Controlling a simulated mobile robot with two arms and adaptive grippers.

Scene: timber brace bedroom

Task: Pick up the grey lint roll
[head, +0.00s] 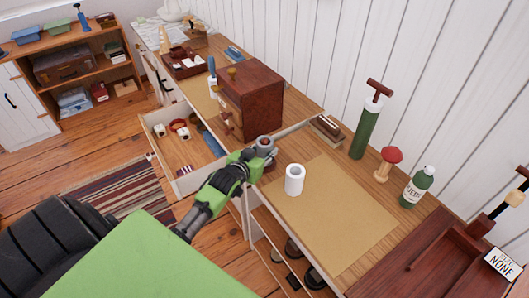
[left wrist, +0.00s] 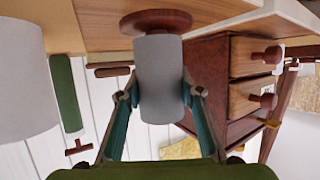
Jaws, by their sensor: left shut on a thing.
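The grey lint roll (left wrist: 158,75) stands between the two fingers of my left gripper (left wrist: 158,98) in the left wrist view, which shows the scene upside down. The fingers press on its sides. A round red-brown wooden disc (left wrist: 155,21) is at its table-side end; I cannot tell whether it is part of the roll. In the head view my left gripper (head: 259,153) is at the near edge of the desk, with the grey roll (head: 265,142) at its tip, partly hidden by the fingers. My right gripper is not in view.
A white roll (head: 294,180) stands close by on the tan mat (head: 335,215). A dark wooden drawer box (head: 255,95) stands just behind. An open desk drawer (head: 160,125) juts out at left. A green cylinder (head: 366,130), red-topped stand (head: 390,160) and green bottle (head: 417,188) stand farther right.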

